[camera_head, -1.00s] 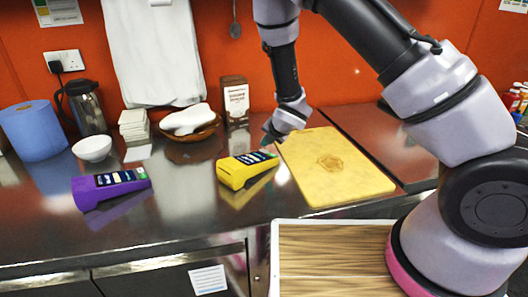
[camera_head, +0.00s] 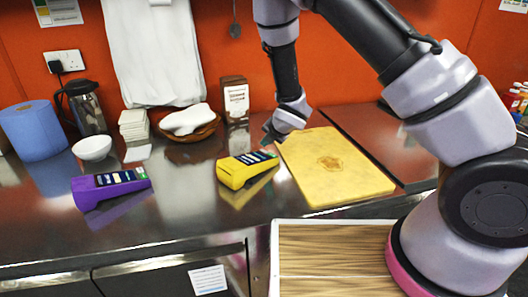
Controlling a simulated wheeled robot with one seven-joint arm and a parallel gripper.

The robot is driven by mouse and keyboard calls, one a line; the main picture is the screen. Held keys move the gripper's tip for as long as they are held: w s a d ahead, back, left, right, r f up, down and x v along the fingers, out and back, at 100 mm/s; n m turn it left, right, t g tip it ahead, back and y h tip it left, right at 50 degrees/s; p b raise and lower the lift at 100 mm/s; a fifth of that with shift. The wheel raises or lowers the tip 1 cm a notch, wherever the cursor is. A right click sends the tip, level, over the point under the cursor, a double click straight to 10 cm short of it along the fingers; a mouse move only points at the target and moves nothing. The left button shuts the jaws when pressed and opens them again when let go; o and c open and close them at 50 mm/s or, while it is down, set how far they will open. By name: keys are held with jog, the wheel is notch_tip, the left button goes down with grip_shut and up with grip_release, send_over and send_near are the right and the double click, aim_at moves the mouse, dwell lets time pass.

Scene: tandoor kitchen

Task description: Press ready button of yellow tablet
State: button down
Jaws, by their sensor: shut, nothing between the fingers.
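The yellow tablet (camera_head: 240,172), a wedge-shaped device with a dark screen on its sloped top, stands on the steel counter in the middle of the view. My gripper (camera_head: 268,137) is shut and empty. It points down just above and behind the right end of the yellow tablet's screen. The individual buttons on the screen are too small to make out. A similar purple tablet (camera_head: 100,189) stands further left on the counter.
A yellow cutting board (camera_head: 345,180) lies right of the yellow tablet. Behind are a brown-and-white carton (camera_head: 236,100), a wooden bowl (camera_head: 190,134) with white cloth, and a white bowl (camera_head: 92,148). The counter (camera_head: 185,205) between the two tablets is clear.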

jog(key=shift+f, duration=0.15)
jog(key=shift+f, duration=0.25)
jog(key=shift+s+a+f, duration=0.1)
jog(key=shift+f, duration=0.25)
dwell(1.1)
jog(key=shift+r, duration=0.75)
jog(key=shift+w+d+r, duration=0.1)
jog(key=shift+r, duration=0.75)
jog(key=shift+w+d+r, duration=0.15)
jog(key=shift+r, duration=0.65)
jog(key=shift+w+d+r, duration=0.1)
jog(key=shift+r, duration=0.75)
jog(key=shift+r, duration=0.1)
